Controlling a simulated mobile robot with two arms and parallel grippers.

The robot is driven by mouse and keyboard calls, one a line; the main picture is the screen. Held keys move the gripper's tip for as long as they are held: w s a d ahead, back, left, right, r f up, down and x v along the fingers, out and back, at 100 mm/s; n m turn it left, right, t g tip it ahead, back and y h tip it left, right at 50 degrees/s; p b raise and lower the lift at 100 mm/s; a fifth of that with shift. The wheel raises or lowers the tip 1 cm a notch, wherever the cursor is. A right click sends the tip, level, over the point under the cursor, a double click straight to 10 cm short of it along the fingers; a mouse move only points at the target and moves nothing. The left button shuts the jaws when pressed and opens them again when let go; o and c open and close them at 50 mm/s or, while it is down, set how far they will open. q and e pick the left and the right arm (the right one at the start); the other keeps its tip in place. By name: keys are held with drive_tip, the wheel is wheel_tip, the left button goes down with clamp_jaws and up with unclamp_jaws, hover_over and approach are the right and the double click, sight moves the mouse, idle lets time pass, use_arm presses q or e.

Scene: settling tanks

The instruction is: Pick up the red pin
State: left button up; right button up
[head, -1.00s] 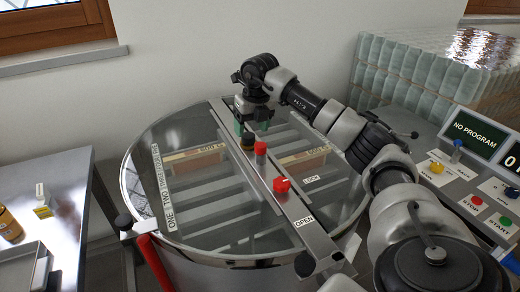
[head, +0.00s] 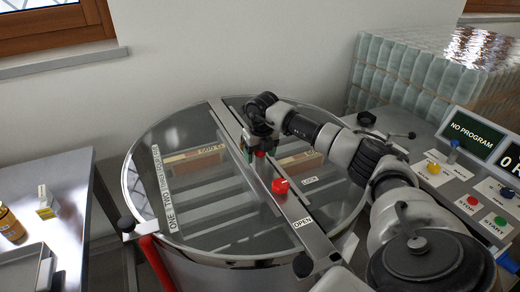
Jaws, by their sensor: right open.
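The red pin (head: 260,154) stands on the metal bar across the round tank's glass lid. Only a small red part of it shows, because my right gripper (head: 254,153) covers the rest. The right gripper points down at the pin with its jaws open. I cannot tell whether the fingers touch the pin. My left gripper is not in view.
A red knob (head: 280,186) sits on the metal bar (head: 300,217) in front of the pin. The tank lid (head: 215,215) is glass with a metal rim. A control panel (head: 468,190) is at the right, a side table (head: 70,195) at the left.

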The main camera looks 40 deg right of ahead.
drive_tip(key=shift+w+f, duration=0.1)
drive_tip(key=c, duration=1)
